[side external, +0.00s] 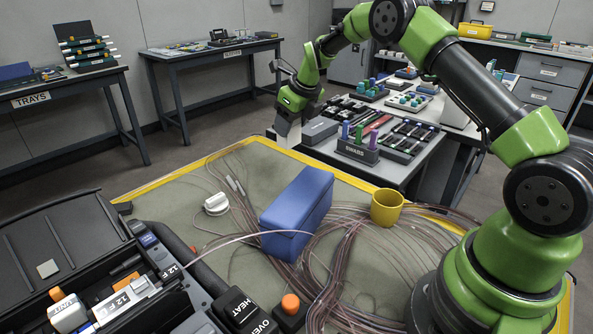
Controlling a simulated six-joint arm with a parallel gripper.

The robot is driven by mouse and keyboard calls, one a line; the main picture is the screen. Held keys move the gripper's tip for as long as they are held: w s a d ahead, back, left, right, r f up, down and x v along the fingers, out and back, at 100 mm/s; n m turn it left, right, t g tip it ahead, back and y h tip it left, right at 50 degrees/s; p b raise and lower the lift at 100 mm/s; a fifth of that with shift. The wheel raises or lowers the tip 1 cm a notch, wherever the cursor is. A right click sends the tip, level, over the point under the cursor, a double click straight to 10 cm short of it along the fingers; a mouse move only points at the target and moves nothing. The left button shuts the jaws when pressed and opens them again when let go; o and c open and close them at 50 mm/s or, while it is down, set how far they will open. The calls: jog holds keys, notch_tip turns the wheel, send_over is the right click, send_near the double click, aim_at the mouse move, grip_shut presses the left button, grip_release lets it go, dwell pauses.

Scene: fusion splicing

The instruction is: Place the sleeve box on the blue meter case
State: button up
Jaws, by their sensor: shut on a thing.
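The blue meter case (298,205) stands on the yellow-edged mat in the middle of the work area, with its lid shut and its top clear. My gripper (289,118) is beyond the case, near the mat's far edge and above it. It is shut on a small pale grey block (288,132), which looks like the sleeve box. The block is small in the picture and the jaws partly hide it. A clear gap separates it from the blue case.
A yellow cup (386,207) stands right of the case, among loose coiled fibre cables (340,265). A white round reel (216,204) lies to the left. The open black splicer case (75,235) fills the lower left. A swab holder (357,148) and trays stand on the bench behind.

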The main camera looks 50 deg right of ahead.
jog(key=s+a+r+n+g+y, duration=0.1)
jog(key=s+a+r+n+y, duration=0.2)
jog(key=s+a+r+n, duration=0.45)
jog(key=n+g+y, duration=0.1)
jog(key=n+g, duration=0.2)
jog(key=n, duration=0.7)
send_over(303, 190)
notch_tip(303, 190, down, 8)
jog(key=shift+f, duration=0.15)
jog(key=shift+f, duration=0.1)
jog(key=o, duration=0.9)
